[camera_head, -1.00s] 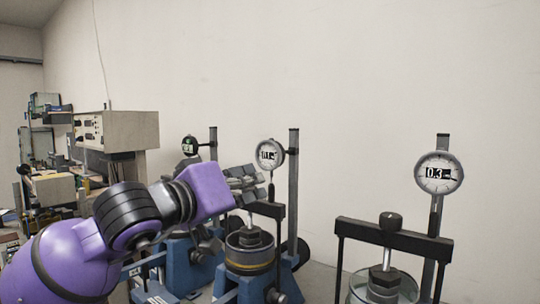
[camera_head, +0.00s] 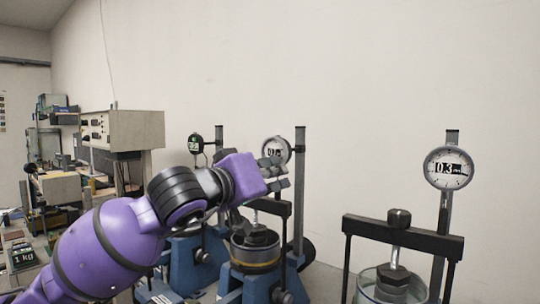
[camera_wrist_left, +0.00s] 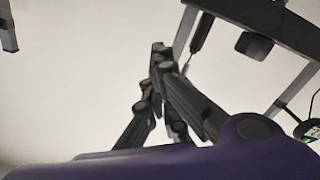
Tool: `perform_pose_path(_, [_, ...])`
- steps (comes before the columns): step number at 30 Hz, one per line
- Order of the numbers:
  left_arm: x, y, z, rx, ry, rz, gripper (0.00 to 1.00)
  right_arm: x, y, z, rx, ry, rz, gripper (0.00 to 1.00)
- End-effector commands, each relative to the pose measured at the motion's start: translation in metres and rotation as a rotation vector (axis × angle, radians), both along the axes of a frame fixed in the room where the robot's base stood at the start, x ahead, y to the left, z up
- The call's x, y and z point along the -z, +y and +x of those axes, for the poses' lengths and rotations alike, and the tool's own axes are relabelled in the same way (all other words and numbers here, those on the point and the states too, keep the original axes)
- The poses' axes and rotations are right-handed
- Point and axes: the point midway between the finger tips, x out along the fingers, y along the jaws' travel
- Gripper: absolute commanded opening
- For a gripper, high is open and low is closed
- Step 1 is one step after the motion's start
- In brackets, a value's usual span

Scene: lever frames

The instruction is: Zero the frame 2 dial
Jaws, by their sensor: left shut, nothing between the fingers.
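Three lever frames carry round dials in the head view. No frame number is legible, so I cannot tell which is frame 2. The middle dial (camera_head: 277,146) is pale, and its lower part is hidden behind my left gripper (camera_head: 277,172). The left dial (camera_head: 195,143) is dark-rimmed with a green face. My right gripper is out of view.
The middle frame's upright post (camera_head: 299,190) stands just right of my gripper. Benches with equipment (camera_head: 125,130) are at the left. Bare wall lies behind.

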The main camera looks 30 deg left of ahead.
Motion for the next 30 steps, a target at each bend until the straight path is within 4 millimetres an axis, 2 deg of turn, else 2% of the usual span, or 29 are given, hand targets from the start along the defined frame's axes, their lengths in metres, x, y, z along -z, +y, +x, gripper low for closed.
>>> perform_pose_path(30, [-0.0101, 0.0079, 0.0009, -0.007, -0.011, 0.001, 0.0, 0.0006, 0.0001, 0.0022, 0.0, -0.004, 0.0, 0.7])
